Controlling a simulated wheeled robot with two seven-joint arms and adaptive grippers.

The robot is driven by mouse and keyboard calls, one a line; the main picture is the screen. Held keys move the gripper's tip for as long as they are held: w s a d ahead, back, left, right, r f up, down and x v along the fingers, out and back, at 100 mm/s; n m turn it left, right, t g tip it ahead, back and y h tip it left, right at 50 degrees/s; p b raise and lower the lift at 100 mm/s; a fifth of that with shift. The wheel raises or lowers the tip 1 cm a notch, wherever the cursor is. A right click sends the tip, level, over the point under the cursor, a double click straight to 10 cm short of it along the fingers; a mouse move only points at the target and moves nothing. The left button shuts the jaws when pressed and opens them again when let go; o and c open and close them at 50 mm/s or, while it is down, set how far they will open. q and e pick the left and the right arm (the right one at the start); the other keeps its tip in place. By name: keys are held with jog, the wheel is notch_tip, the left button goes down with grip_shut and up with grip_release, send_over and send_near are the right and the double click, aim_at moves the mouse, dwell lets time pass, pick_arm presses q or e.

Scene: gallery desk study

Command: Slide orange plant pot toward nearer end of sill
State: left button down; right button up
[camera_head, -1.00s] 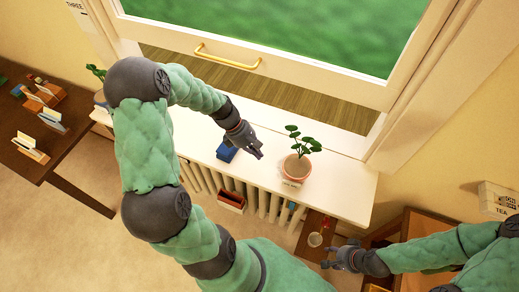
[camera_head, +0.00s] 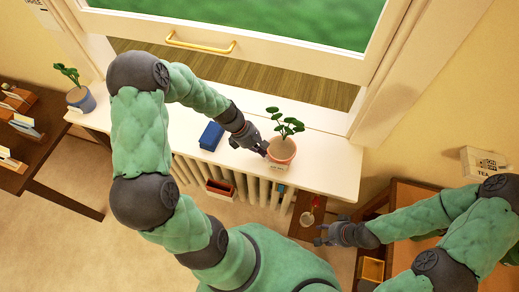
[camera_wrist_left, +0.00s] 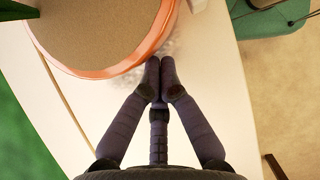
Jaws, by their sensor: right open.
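The orange plant pot (camera_head: 281,151) stands upright on the white sill (camera_head: 335,165), right of the sill's middle, with a green leafy plant in it. In the left wrist view its orange rim (camera_wrist_left: 118,66) and brown soil fill the upper left. My left gripper (camera_head: 264,152) is low over the sill, at the pot's left side. In the left wrist view its fingertips (camera_wrist_left: 160,66) are together beside the rim, with nothing seen between them; I cannot tell whether they touch the pot. My right gripper (camera_head: 320,238) is open and empty, below and in front of the sill.
A small label (camera_head: 277,166) is at the sill's front edge. The sill right of the orange pot is clear.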

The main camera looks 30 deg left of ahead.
pick_arm(q)
jog(key=w+d+p, duration=0.1)
jog(key=d, duration=0.4)
jog(key=w+d+p, duration=0.1)
jog(key=w+d, duration=0.1)
jog(key=d, duration=0.4)
jog(key=w+d+p, duration=0.1)
jog(key=d, duration=0.4)
jog(key=shift+w+d, duration=0.25)
jog(key=shift+w, duration=0.1)
jog(key=shift+a, duration=0.1)
